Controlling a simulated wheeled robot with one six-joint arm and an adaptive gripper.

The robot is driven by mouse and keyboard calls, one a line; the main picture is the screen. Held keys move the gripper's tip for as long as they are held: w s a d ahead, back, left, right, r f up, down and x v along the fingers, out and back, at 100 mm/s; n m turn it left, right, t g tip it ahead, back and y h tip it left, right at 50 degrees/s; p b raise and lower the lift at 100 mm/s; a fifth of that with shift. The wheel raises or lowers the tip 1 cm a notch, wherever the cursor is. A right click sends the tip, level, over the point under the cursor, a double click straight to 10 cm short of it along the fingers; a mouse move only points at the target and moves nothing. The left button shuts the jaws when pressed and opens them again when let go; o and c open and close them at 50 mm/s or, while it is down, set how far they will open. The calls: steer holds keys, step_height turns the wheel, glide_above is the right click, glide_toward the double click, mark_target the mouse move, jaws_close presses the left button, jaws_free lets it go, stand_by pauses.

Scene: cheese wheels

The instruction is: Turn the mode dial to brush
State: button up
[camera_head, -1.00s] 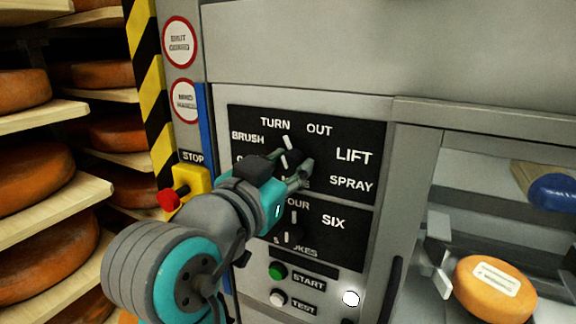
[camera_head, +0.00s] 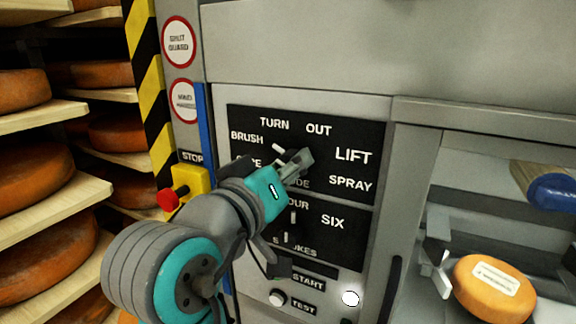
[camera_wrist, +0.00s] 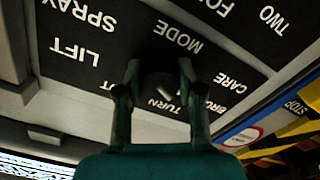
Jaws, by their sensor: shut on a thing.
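The mode dial (camera_head: 278,149) is a dark round knob with a white pointer line on the upper black panel (camera_head: 365,130). Its labels include BRUSH, TURN, OUT, LIFT and SPRAY. The pointer is tilted up and left, between TURN and BRUSH. My gripper (camera_head: 289,164) is shut on the dial, hiding much of it in the head view. In the wrist view my gripper (camera_wrist: 160,72) has one finger on each side of the dial (camera_wrist: 160,87), with the MODE label beyond it.
A lower dial (camera_head: 293,218) sits below on the same machine face. A red stop knob (camera_head: 172,198) on a yellow box is at left. A lit white button (camera_head: 350,298) is below. Cheese wheels (camera_head: 40,170) fill shelves at left; another cheese (camera_head: 494,289) lies at right.

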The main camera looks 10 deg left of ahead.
steer(key=shift+n, duration=0.4)
steer(key=o, duration=1.2)
steer(key=shift+c, duration=0.2)
steer(key=v, duration=1.2)
